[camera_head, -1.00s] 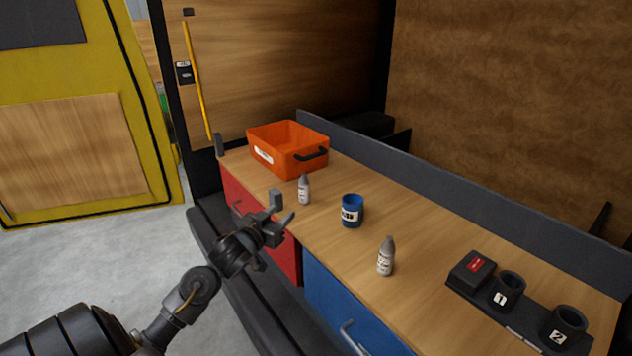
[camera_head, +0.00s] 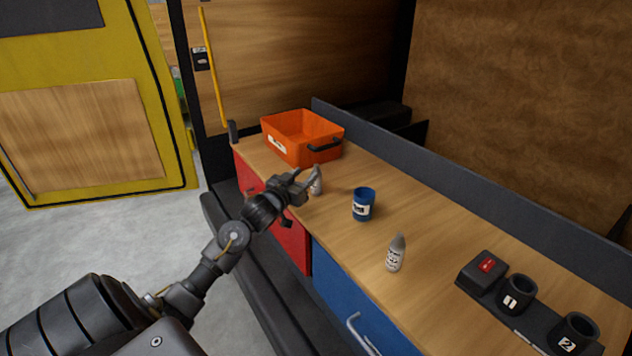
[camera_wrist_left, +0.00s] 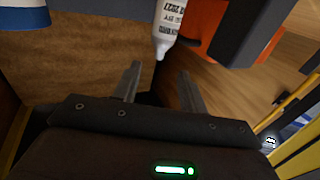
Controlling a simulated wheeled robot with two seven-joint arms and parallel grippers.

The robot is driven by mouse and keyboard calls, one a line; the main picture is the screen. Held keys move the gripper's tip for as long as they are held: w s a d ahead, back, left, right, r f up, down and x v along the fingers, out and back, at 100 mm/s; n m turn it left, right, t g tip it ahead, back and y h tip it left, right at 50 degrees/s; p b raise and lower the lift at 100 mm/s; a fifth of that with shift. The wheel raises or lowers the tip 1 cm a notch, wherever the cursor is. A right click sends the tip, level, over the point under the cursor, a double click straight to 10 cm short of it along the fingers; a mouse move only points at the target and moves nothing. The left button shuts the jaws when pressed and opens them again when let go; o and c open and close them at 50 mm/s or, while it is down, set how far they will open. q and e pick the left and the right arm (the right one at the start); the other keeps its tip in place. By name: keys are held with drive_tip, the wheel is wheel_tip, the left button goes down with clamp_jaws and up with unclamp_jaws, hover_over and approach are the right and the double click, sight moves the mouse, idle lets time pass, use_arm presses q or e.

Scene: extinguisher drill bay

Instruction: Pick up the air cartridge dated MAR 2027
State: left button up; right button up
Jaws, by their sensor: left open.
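A small grey-white cartridge (camera_head: 317,182) stands upright on the wooden counter in front of the orange bin, partly hidden by my left gripper. My right gripper is not in view.
A blue labelled cup (camera_head: 362,206) stands between the two cartridges. The orange bin (camera_head: 291,148) is behind the far cartridge. At the right a dark holder has sockets marked 1 (camera_head: 516,291) and 2 (camera_head: 573,334). A dark raised edge (camera_head: 480,205) runs along the counter's back.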

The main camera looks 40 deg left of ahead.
sight(315, 167)
use_arm(q)
drive_tip(key=w, duration=0.1)
drive_tip(key=w+p, duration=0.1)
drive_tip(key=w, duration=0.3)
drive_tip(key=shift+a+f, duration=0.25)
drive_tip(key=shift+a, duration=0.05)
drive_tip(key=shift+c, duration=0.4)
clamp_jaws()
